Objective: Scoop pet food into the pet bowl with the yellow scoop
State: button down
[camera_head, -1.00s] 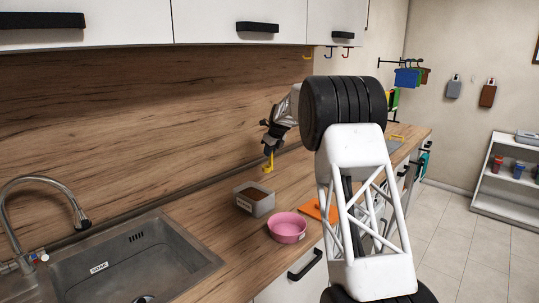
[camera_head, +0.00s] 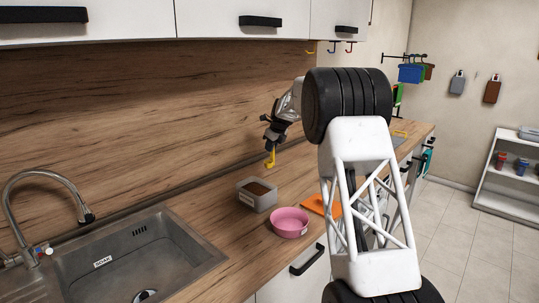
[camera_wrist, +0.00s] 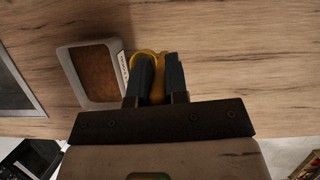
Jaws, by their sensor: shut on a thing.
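My gripper (camera_head: 270,142) is shut on the yellow scoop (camera_head: 270,158), which hangs down from it above the counter. In the wrist view my gripper (camera_wrist: 158,75) has dark fingers with the yellow scoop (camera_wrist: 148,54) at their tips. A grey food container (camera_head: 245,197) with brown pet food (camera_head: 258,188) stands on the counter, below and a little left of the scoop. The container (camera_wrist: 66,62) is left of the fingers in the wrist view. The pink pet bowl (camera_head: 290,223) stands in front and to the right of the container. I cannot see whether the scoop holds food.
A sink (camera_head: 130,262) with a tap (camera_head: 45,195) lies to the left. An orange flat thing (camera_head: 320,205) lies right of the bowl, partly behind my arm. The wooden splashback (camera_head: 150,110) rises behind the counter, with white cupboards (camera_head: 220,18) above.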

jog(key=s+a+r+n+g+y, duration=0.1)
jog(key=s+a+r+n, duration=0.1)
jog(key=s+a+n, duration=0.2)
jog(key=s+a+r+n+g+y, duration=0.1)
jog(key=s+a+r+n, duration=0.2)
jog(key=s+n, duration=0.6)
jog(key=shift+s+a+n+g, duration=0.3)
jog(key=shift+a+n+g, duration=0.15)
jog(key=shift+n, duration=0.75)
jog(key=shift+f, duration=0.4)
notch_tip(320, 180, down, 12)
jog(key=s+d, duration=0.1)
jog(key=shift+s+d, duration=0.15)
jog(key=shift+s, duration=0.25)
dwell(2.5)
